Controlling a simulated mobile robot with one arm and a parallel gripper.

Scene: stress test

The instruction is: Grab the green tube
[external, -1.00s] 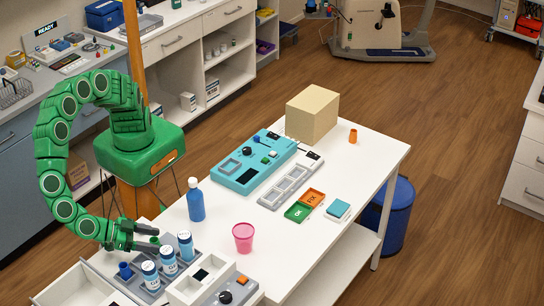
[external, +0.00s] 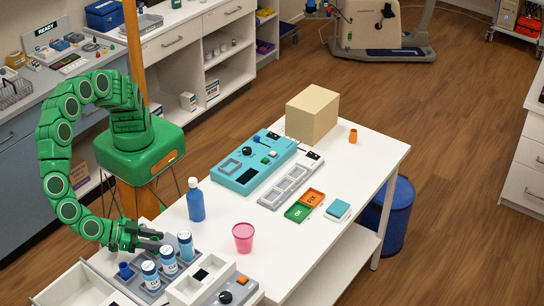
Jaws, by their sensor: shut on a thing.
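My green gripper (external: 150,239) is at the lower left, over the back of the grey tube rack (external: 187,270) at the near end of the white table. Its dark fingers are shut on the green tube, which they almost wholly hide; only a little dark green shows between them. Three white and blue labelled tubes stand in the rack: one at right (external: 186,246), one in the middle (external: 168,260) and one at left (external: 150,275). A short dark blue tube (external: 125,271) stands left of them.
A blue bottle (external: 196,203) and a pink cup (external: 243,237) stand just right of the rack. White open bins (external: 203,282) lie in front. A teal panel (external: 237,177), a grey tray (external: 283,192) and a tan box (external: 312,113) stand farther back.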

